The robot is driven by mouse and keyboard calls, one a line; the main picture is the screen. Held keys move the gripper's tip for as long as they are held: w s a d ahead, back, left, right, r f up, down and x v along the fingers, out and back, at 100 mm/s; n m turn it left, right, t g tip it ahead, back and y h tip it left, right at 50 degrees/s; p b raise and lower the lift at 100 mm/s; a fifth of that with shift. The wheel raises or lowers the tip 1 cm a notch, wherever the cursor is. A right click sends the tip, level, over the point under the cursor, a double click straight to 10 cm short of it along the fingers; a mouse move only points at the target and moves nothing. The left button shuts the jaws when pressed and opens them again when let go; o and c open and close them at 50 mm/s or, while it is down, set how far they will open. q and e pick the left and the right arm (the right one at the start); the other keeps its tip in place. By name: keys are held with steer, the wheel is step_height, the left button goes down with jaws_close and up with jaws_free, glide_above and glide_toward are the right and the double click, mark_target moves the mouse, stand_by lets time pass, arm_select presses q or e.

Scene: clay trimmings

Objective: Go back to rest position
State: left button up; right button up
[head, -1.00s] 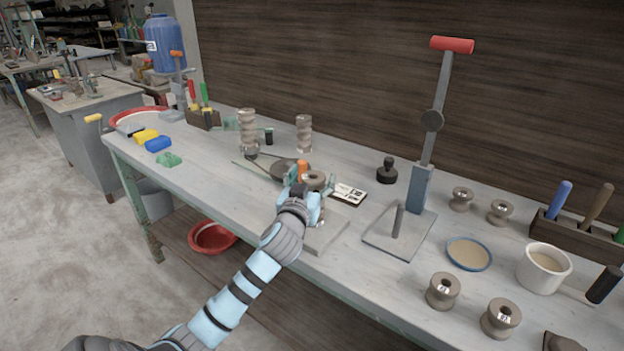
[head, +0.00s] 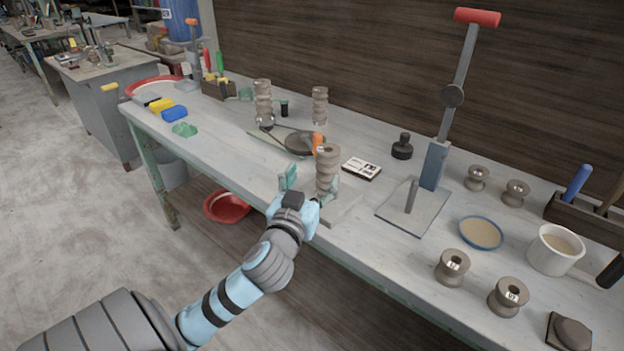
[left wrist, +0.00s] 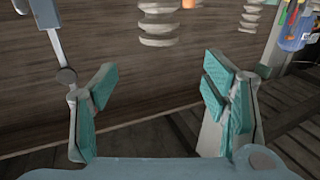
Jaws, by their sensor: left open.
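My left gripper (head: 309,184) is open at the front edge of the bench. It is just in front of a ribbed grey-brown stack (head: 327,165) that stands upright on a flat grey slab (head: 345,207). In the left wrist view the teal-padded fingers (left wrist: 165,110) are wide apart with nothing between them. The stack (left wrist: 158,25) shows beyond them at the top of that view, apart from the pads. My left arm reaches in from the bottom left of the head view. My right gripper is in neither view.
A lever press (head: 435,165) with a red handle stands right of the stack. Spools, a blue-rimmed dish (head: 481,233) and a mug (head: 555,250) fill the right.

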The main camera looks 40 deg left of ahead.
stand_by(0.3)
arm_select(q)
steer(key=s+d+f+m+g+h, duration=0.15)
steer(key=s+f+g, duration=0.3)
steer(key=f, duration=0.75)
steer(key=s+d+f+m+g+h, duration=0.1)
steer(key=s+d+f+g+h, duration=0.15)
steer(key=s+d+f, duration=0.35)
steer(key=s+d+f+m+g+h, duration=0.1)
steer(key=s+d+f+m+g, duration=0.2)
steer(key=s, duration=0.4)
steer(key=s+d+f+g+h, duration=0.2)
steer(key=s+d+f+g, duration=0.1)
steer(key=s+f, duration=0.35)
step_height(320, 180, down, 17)
steer(key=s+a+g+p, duration=0.1)
steer(key=a, duration=0.1)
steer(key=s+a+f+g+p, duration=0.1)
steer(key=s+f, duration=1)
steer(key=s, duration=0.3)
steer(key=shift+s+f+p, duration=0.2)
steer(key=shift+f+p, duration=0.15)
